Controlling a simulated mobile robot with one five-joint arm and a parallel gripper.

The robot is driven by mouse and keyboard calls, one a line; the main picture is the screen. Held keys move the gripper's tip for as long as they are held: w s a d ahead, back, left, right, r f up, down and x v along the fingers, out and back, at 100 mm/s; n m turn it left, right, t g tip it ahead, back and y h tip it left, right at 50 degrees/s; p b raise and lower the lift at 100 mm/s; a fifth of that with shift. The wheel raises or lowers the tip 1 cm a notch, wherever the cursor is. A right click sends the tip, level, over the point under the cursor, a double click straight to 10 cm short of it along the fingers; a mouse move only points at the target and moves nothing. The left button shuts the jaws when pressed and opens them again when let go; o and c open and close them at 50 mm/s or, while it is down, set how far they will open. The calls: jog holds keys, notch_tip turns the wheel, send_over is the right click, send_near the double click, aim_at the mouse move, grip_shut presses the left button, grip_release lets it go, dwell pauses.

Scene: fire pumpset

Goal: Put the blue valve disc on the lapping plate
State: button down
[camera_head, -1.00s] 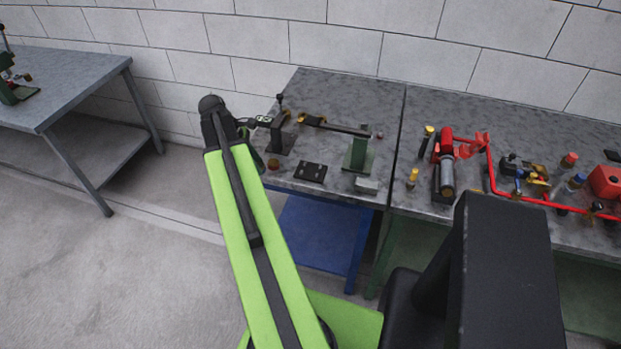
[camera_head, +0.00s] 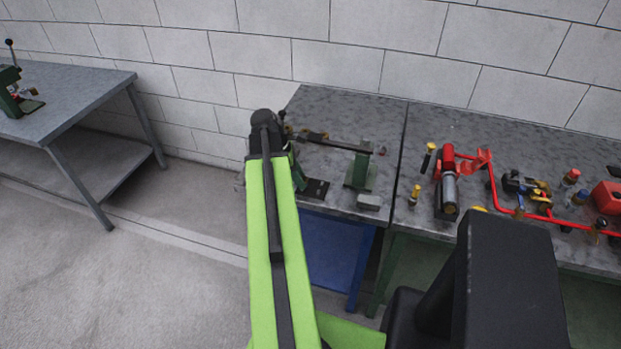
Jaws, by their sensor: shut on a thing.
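My green arm rises from the bottom, with its dark top joint in front of the left end of the workbench. My gripper is hidden behind the arm, so its fingers and anything in them cannot be seen. I cannot make out the blue valve disc. A small flat black plate (camera_head: 316,188) lies near the bench's front edge, just right of the arm and partly covered by it. I cannot tell whether it is the lapping plate.
A green stand (camera_head: 361,170) carrying a dark bar and a grey block (camera_head: 369,201) stand right of the plate. A red and grey cylinder (camera_head: 448,180), red pipework (camera_head: 495,190) and several small fittings occupy the right bench. Another bench (camera_head: 70,105) stands left, with open floor between.

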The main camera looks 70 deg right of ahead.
aim_at(314, 187)
jog(key=s, duration=0.1)
jog(key=s+d, duration=0.1)
jog(key=s, duration=0.1)
jog(key=shift+d, duration=0.15)
jog(key=shift+b+x, duration=0.9)
jog(key=shift+x, duration=0.05)
jog(key=shift+w+r, duration=0.15)
jog(key=shift+w, duration=0.05)
jog(key=c, duration=1.2)
grip_release()
jog(key=shift+r+p, duration=0.35)
jog(key=shift+p, duration=0.15)
jog(key=p+v, duration=1)
jog(key=v, duration=0.1)
jog(key=shift+w+r, duration=0.1)
jog(key=shift+w, duration=0.1)
